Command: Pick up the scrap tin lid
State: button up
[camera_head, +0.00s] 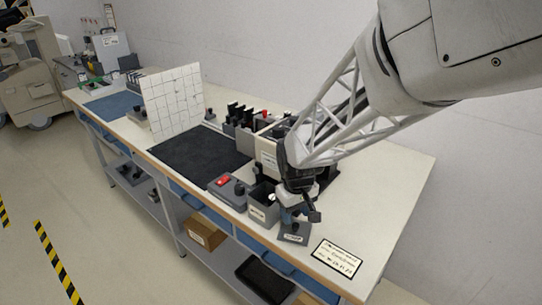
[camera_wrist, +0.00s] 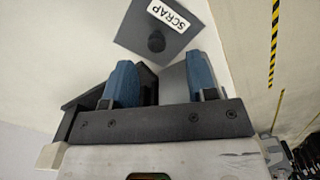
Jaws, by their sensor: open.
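The scrap tin lid (camera_wrist: 178,42) is a flat grey square plate with a dark round knob and a white SCRAP label. It lies on the white bench top; in the head view the lid (camera_head: 293,238) is near the front edge, partly hidden by my gripper (camera_head: 298,214). In the wrist view my gripper (camera_wrist: 163,75) is open, with two blue fingertips apart and nothing between them. The knob is just beyond the fingertips, between their lines. I cannot tell the exact height of the fingers above the lid.
A grey open-topped tin (camera_head: 262,208) stands left of the lid. Another grey box (camera_head: 226,190) with a red item is further left, before a black mat (camera_head: 198,152). A label card (camera_head: 337,258) lies to the right. Bench top beyond it is clear.

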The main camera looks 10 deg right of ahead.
aim_at(296, 225)
jog(key=shift+f, duration=0.1)
jog(key=shift+d+f, duration=0.15)
jog(key=shift+f, duration=2.4)
grip_shut()
jog(key=shift+w+r, duration=0.1)
jog(key=shift+r, duration=0.6)
jog(key=shift+s+r, duration=0.2)
jog(key=shift+r, duration=0.4)
jog(key=shift+s+r, duration=0.2)
jog(key=shift+r, duration=0.35)
jog(key=s+d+r, duration=0.1)
jog(key=s, duration=1.4)
jog(key=shift+d+r, duration=0.15)
jog(key=shift+d, duration=0.2)
